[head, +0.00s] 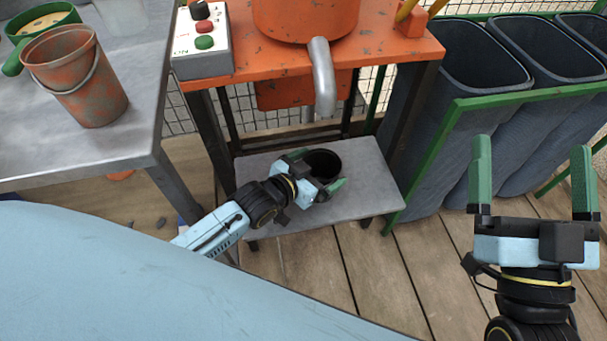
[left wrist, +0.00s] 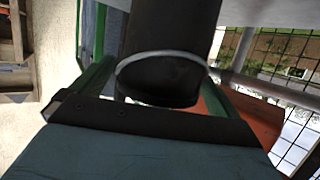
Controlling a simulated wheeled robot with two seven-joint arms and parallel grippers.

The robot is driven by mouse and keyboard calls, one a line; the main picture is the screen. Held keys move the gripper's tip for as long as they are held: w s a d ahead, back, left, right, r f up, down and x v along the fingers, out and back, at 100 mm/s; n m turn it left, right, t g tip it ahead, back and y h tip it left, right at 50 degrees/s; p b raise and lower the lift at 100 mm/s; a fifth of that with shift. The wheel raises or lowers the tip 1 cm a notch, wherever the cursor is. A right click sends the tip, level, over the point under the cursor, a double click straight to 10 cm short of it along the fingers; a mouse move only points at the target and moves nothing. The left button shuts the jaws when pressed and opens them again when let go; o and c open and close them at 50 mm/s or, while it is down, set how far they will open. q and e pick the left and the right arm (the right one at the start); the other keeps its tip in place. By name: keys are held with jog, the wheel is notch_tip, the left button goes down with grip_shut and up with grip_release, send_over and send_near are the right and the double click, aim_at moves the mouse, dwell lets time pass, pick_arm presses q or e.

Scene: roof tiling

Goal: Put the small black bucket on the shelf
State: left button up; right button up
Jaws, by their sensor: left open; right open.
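The small black bucket (head: 323,161) is at the grey shelf (head: 366,178) under the orange machine; its dark open top faces up. Its base is hidden behind my left gripper in the head view, so I cannot tell whether it touches the shelf. My left gripper (head: 318,171) is open, with a green finger on either side of the bucket. In the left wrist view the bucket (left wrist: 168,75) appears between the fingers, with a pale metal handle across it. My right gripper (head: 531,147) is open and empty at the right, above the wooden deck.
A rusty bucket (head: 76,80) and a green-rimmed pot (head: 40,20) stand on the metal table (head: 120,140) at left. The orange machine's grey spout (head: 322,80) hangs above the shelf. Dark bins (head: 480,60) in a green frame stand at right. The shelf's right part is bare.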

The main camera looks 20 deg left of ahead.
pick_arm(q)
jog(key=s+a+r+n+g+y+p, duration=0.1)
jog(key=s+a+r+g+p, duration=0.1)
jog(key=s+r, duration=0.4)
jog(key=s+a+r+n+g+y+p, duration=0.1)
jog(key=s+a+r+g+y+p, duration=0.1)
jog(key=s+r, duration=0.4)
jog(key=s+a+p, duration=0.1)
jog(key=s, duration=0.3)
jog(key=shift+s+r, duration=0.25)
pick_arm(e)
jog(key=s+d+f+g+h, duration=0.2)
jog(key=f+g, duration=0.4)
jog(key=f, duration=0.3)
jog(key=s+d+f+g+h, duration=0.2)
jog(key=d+f+g+h, duration=0.1)
jog(key=f+g, duration=0.4)
notch_tip(320, 180, down, 3)
jog(key=shift+s+r+m, duration=0.2)
jog(key=shift+m, duration=0.1)
pick_arm(q)
jog(key=shift+y, duration=0.3)
pick_arm(e)
jog(key=shift+a+g, duration=0.1)
jog(key=shift+g, duration=0.2)
